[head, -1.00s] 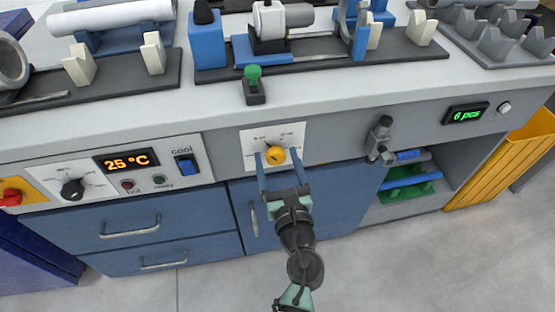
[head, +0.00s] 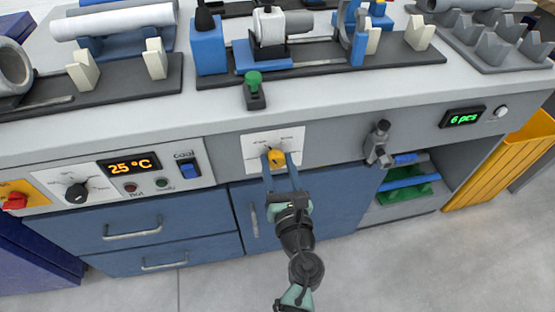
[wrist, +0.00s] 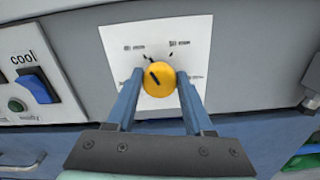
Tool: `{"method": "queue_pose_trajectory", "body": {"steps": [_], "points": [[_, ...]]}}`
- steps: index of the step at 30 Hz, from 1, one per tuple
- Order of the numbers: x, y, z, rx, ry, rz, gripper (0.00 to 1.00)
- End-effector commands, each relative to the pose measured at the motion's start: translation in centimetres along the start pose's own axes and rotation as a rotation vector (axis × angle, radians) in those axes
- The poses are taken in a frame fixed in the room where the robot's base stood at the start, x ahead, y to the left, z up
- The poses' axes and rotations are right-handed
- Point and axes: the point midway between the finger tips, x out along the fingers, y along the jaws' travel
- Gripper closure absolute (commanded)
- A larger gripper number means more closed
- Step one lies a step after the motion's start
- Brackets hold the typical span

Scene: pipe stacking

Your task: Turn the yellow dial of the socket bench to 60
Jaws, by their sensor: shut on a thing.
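The yellow dial (head: 276,156) sits on a white scale plate (head: 258,142) on the front of the socket bench (head: 225,150). In the wrist view the dial (wrist: 160,78) shows a dark pointer mark tilted to the upper left. The scale print is too small to read. My gripper (head: 279,162) reaches up to the dial from below. In the wrist view my gripper (wrist: 160,82) has its two blue fingers on the left and right sides of the dial, shut on it. The fingers hide parts of the lower plate.
Left of the plate is a panel with a 25 °C display (head: 128,164), a black knob (head: 76,192) and a blue switch (head: 187,166). A grey clamp-like fitting (head: 379,146) sticks out to the right. A green knob (head: 254,80) stands on the bench edge above.

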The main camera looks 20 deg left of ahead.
Motion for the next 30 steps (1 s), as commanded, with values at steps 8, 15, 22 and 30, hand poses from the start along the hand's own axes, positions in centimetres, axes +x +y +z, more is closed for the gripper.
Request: {"method": "queue_pose_trajectory", "body": {"steps": [8,15,22,30], "points": [[-0.02,-0.06,0.32,0.257,0.002,-0.001,1.00],[-0.04,-0.16,0.21,0.485,0.002,-0.002,1.00],[-0.04,-0.23,0.13,0.704,0.002,-0.001,1.00],[-0.05,-0.34,0.05,0.961,0.001,-0.002,1.00]]}}
